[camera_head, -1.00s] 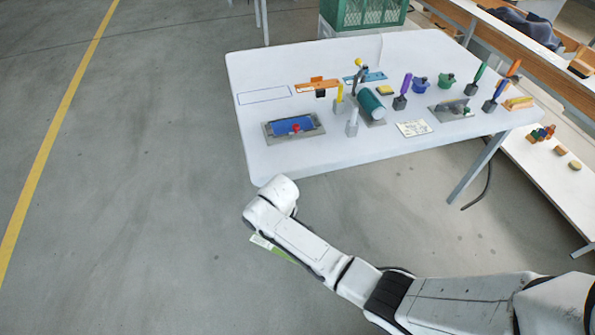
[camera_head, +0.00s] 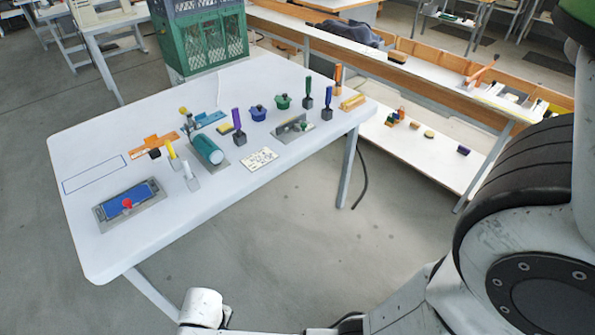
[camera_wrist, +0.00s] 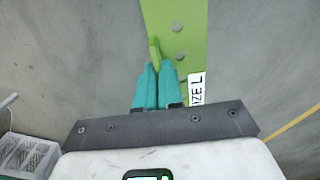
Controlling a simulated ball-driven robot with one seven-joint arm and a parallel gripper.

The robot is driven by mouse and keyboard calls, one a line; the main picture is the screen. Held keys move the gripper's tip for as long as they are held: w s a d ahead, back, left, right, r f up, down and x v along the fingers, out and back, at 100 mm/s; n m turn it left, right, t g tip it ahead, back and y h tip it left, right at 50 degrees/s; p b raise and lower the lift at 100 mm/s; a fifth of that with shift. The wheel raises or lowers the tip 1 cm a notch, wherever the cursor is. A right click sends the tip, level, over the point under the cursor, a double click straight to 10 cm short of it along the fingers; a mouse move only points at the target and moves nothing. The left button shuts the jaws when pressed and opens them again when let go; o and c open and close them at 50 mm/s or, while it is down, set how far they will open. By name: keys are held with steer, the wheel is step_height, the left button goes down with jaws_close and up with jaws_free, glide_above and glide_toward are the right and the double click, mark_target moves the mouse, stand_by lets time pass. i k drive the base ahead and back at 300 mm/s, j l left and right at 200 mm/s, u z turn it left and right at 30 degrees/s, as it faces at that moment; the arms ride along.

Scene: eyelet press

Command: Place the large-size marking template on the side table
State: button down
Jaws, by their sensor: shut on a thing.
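In the wrist view my gripper (camera_wrist: 154,72) has its teal fingers closed together on the raised grip of a bright green marking template (camera_wrist: 182,50). A white label (camera_wrist: 196,89) on the template reads "IZE L", its first part cut off. The template hangs over bare grey floor; its upper end runs out of the picture. In the head view my gripper and the template are out of sight below the frame. A white table (camera_head: 110,243) stands in front of me; I cannot tell whether it is the side table.
A blue outlined rectangle (camera_head: 95,174) is empty. Green crates (camera_head: 205,44) stand behind. A low white bench (camera_head: 440,150) is right.

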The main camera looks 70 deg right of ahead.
mark_target(300, 81)
steer(key=k+l, duration=0.1)
steer(key=l, duration=0.25)
steer(key=k+l, duration=0.15)
steer(key=l, duration=0.2)
steer(key=k+l, duration=0.1)
steer(key=l, duration=0.25)
steer(key=k+l, duration=0.15)
steer(key=l, duration=0.25)
steer(key=k+l, duration=0.1)
steer(key=l, duration=0.25)
steer(key=k+l, duration=0.1)
steer(key=l, duration=0.25)
